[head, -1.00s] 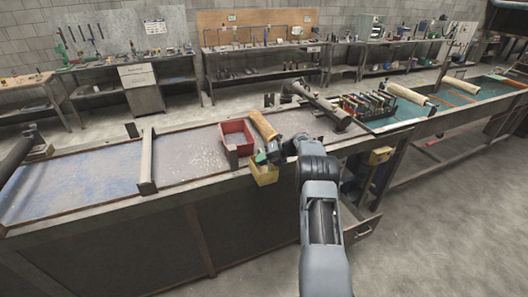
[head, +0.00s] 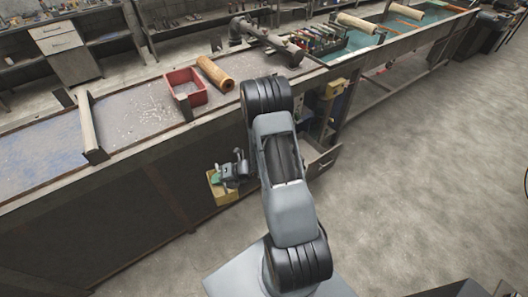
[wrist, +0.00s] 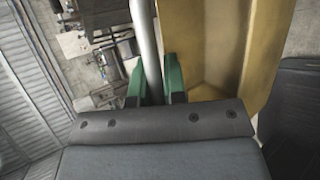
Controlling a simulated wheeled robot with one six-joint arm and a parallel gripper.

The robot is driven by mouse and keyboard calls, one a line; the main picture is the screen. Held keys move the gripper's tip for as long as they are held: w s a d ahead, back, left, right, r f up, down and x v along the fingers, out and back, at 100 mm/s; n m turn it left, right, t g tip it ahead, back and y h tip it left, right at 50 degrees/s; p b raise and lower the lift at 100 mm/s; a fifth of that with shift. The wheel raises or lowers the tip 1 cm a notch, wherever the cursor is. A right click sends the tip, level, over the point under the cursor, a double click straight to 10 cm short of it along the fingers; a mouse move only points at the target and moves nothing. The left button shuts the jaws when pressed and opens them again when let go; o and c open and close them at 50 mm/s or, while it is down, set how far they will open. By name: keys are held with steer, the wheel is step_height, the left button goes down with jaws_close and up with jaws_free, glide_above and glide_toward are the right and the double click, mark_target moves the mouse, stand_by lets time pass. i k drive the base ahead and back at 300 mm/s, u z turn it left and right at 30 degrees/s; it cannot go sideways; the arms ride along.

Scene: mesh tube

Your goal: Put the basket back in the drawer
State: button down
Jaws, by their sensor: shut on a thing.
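The yellow basket (head: 222,192) hangs in front of the bench's dark side panel, below the bench top. It also fills the upper right of the wrist view (wrist: 235,45). My gripper (head: 232,170) is at its upper edge. In the wrist view the green fingers (wrist: 157,82) are shut on a pale, narrow strip that looks like the basket's rim or handle. A drawer (head: 322,162) with a handle stands pulled out under the bench, right of my arm. My arm partly hides it, and its inside is barely visible.
A red box (head: 186,86) and a tan roll (head: 215,74) lie on the bench top (head: 130,110) above the basket. A yellow object (head: 333,88) sits under the bench, above the drawer. The concrete floor (head: 420,180) on the right is clear.

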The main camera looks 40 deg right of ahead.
mark_target(308, 156)
steer(key=u, duration=2.55)
steer(key=k, duration=2.15)
steer(key=z, duration=2.3)
